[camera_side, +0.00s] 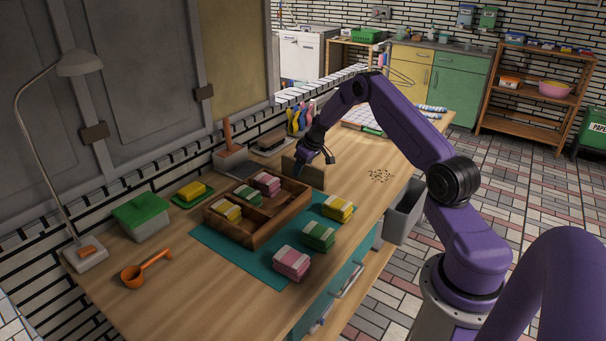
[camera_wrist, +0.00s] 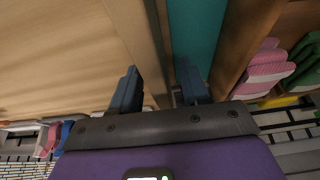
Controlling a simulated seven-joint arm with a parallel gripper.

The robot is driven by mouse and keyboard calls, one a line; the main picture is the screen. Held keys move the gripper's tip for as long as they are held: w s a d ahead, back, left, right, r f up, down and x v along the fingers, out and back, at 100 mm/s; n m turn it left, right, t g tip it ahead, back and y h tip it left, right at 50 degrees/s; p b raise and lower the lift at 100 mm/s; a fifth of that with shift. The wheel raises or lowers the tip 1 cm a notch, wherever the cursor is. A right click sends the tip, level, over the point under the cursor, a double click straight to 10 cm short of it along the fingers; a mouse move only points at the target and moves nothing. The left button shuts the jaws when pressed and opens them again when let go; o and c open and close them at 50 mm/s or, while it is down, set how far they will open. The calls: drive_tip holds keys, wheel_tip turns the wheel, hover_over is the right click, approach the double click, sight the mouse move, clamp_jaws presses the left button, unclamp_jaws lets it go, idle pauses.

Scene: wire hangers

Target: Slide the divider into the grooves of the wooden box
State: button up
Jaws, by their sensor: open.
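The wooden box (camera_side: 262,232) sits on a teal mat (camera_side: 222,250), with pink, green and yellow bundles in its compartments. Its dark wall (camera_wrist: 238,50) is at the right in the wrist view. A light wooden board (camera_side: 311,175), which looks like the divider, stands upright behind the box. My gripper (camera_side: 309,157) is at this board, jaws open. In the wrist view my gripper (camera_wrist: 160,92) has its fingers on either side of a pale wooden strip (camera_wrist: 146,45), seemingly the board's edge. Contact is unclear. The box's grooves cannot be made out.
Pink (camera_side: 292,262), green (camera_side: 318,235) and yellow (camera_side: 338,207) bundles lie in front of the box. A brush (camera_side: 230,155) is behind. Dark bits (camera_side: 381,175) lie on the clear table at right.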

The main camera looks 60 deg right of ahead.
drive_tip(key=shift+w+f, duration=0.15)
drive_tip(key=shift+f, duration=0.15)
clamp_jaws()
drive_tip(key=shift+r, duration=0.1)
